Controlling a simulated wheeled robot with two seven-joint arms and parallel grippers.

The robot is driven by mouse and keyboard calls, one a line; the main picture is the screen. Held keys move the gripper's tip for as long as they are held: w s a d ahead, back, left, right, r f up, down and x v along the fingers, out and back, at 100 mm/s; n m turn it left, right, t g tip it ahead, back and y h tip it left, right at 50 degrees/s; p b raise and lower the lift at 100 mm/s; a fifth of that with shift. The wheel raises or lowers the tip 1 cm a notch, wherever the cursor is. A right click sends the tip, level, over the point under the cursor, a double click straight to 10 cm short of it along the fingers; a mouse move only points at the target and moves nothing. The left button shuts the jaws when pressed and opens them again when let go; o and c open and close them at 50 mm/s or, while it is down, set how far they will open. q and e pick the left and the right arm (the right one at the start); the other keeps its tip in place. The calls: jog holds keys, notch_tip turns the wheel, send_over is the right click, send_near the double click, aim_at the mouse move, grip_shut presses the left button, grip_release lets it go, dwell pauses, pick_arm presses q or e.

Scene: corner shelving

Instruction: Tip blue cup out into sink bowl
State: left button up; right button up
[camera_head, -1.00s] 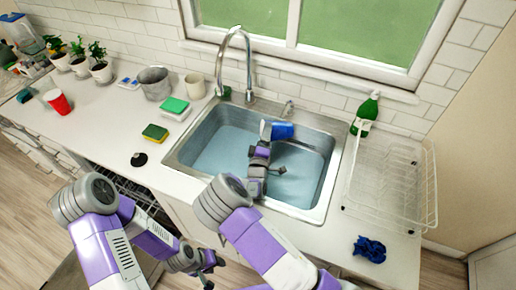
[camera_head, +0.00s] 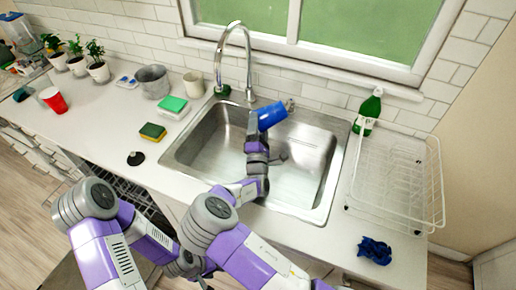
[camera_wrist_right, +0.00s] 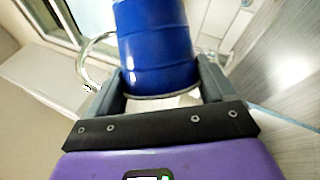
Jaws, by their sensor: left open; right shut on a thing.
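The blue cup (camera_head: 272,115) is tilted above the back part of the steel sink bowl (camera_head: 213,150), near the tap. My right gripper (camera_head: 256,132) reaches over the sink and is shut on the cup. In the right wrist view the cup (camera_wrist_right: 155,45) sits between the two fingers of the right gripper (camera_wrist_right: 160,88). The inside of the cup is not visible. The sink bowl shows bare metal. My left gripper (camera_head: 203,281) is low in front of the counter, open and away from the cup, partly hidden by my arm.
The tap (camera_head: 248,60) arches behind the sink. A green bottle (camera_head: 370,105) and a white dish rack (camera_head: 395,180) stand at the right, with a blue cloth (camera_head: 375,250) in front. Sponges (camera_head: 153,132), a grey pot (camera_head: 153,80) and a red cup (camera_head: 53,99) are at the left.

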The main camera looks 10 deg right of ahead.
jog(key=m+p, duration=0.1)
jog(key=m, duration=0.1)
jog(key=d+f+m+g+h+p, duration=0.1)
jog(key=f+m+g+h+p, duration=0.1)
jog(key=m, duration=0.1)
jog(key=shift+w+d+m, duration=0.1)
jog(key=shift+d+m, duration=0.2)
jog(key=shift+d, duration=0.05)
jog(key=shift+f, duration=0.25)
jog(key=d+f+m+g+y+b, duration=0.4)
jog(key=d+f+m, duration=0.4)
jog(key=m, duration=0.8)
jog(key=shift+w+d+g+b, duration=0.15)
jog(key=shift+d+g+b, duration=0.55)
jog(key=shift+d+b, duration=0.85)
jog(key=shift+d+f, duration=0.1)
jog(key=shift+d, duration=0.1)
